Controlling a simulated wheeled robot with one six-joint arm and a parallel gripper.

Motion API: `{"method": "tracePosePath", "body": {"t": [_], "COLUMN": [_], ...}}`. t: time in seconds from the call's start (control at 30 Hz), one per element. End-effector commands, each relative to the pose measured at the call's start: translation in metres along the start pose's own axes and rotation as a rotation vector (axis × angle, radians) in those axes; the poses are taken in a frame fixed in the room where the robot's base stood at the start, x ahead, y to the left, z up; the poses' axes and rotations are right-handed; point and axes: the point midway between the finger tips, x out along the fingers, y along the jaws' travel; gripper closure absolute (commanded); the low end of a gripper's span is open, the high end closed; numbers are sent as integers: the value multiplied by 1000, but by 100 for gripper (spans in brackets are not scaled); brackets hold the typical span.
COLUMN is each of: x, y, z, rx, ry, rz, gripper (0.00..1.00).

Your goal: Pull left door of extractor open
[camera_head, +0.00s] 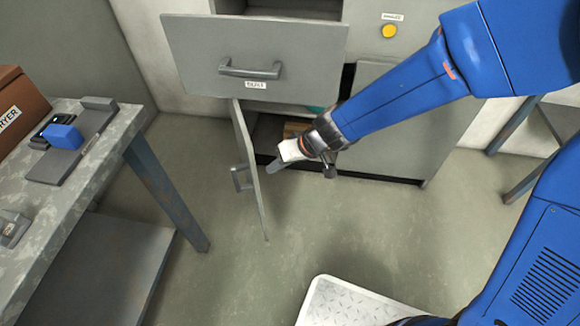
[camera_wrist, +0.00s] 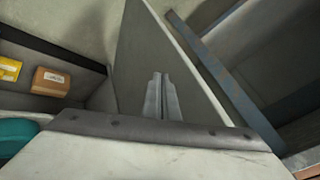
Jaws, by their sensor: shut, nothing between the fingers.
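The extractor (camera_head: 400,140) is a grey cabinet at the top middle of the head view. Its left door (camera_head: 247,160) is swung open toward me and stands nearly edge-on, with a bar handle (camera_head: 240,178) on its left, outer face. The door's inner face fills the middle of the wrist view (camera_wrist: 150,60). My gripper (camera_head: 275,166) is shut and empty, on the inner side of the door and close to it. Its closed fingers show in front of the door in the wrist view (camera_wrist: 162,97). I cannot tell whether they touch it.
A grey drawer (camera_head: 195,50) is pulled out above the door. Inside the cabinet are a brown box (camera_wrist: 50,82), a yellow item (camera_wrist: 9,68) and something teal (camera_wrist: 15,135). A workbench (camera_head: 40,215) stands at left. Floor between bench and door is clear.

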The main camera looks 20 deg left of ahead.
Motion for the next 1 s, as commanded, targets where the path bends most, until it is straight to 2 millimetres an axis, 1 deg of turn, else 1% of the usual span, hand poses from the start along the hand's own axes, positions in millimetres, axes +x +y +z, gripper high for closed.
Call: {"method": "tracePosePath", "body": {"t": [0.03, 0.2, 0.4, 0.5, 0.7, 1.0], "x": [5, 20, 34, 38, 44, 45], "y": [-9, -34, -56, -64, -74, -76], "z": [0, -3, -5, -6, -8, -8], "rx": [14, 64, 63, 63, 64, 64], "ry": [7, 34, 32, 33, 34, 34], "rz": [8, 34, 33, 34, 34, 34], "gripper": [100, 100, 100, 100, 100, 100]}}
